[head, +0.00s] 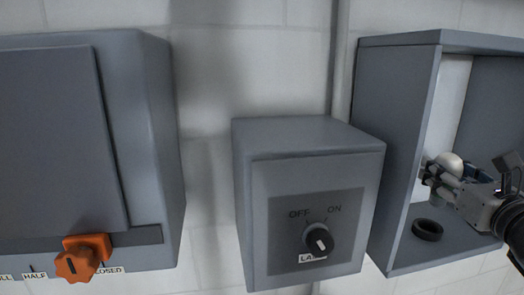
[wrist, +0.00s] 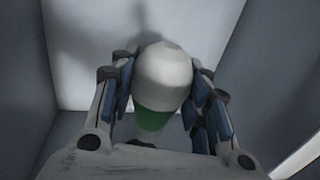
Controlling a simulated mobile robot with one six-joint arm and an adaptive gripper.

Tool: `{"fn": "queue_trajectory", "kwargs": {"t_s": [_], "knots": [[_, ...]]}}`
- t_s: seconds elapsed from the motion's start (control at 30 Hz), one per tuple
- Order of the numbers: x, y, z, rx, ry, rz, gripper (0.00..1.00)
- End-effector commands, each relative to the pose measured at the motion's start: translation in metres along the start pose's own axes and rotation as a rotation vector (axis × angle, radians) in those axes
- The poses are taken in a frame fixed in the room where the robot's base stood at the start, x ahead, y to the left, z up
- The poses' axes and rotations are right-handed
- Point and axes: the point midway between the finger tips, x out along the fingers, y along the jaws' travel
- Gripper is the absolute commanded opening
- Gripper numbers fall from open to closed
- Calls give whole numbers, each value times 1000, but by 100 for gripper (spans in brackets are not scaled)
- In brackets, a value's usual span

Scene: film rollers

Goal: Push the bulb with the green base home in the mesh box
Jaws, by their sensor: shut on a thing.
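The bulb (head: 450,162) has a white rounded globe and shows inside the open grey box (head: 400,120) on the right. In the wrist view the same bulb (wrist: 163,78) fills the middle, with its green base (wrist: 152,119) below the globe. My gripper (head: 440,176) reaches into the box from the right. Its fingers are shut on the bulb, one on each side, as the wrist view shows (wrist: 166,88). The box has a pale back panel (wrist: 85,65); no mesh can be made out.
A black ring (head: 427,230) lies on the box floor below my gripper. Left of the box is a grey switch box (head: 270,185) with a black OFF/ON knob (head: 317,239). A larger grey cabinet (head: 150,150) with an orange knob (head: 75,263) is at far left.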

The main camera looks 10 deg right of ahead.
Motion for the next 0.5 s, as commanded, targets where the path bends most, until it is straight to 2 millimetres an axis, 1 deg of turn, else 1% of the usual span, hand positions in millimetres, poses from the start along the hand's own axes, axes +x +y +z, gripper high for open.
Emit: {"fn": "queue_trajectory", "kwargs": {"t_s": [0.03, 0.5], "knots": [[0, 0, -8, 1, 0, 0, 18], [0, 0, -55, -1, 0, 0, 18]]}}
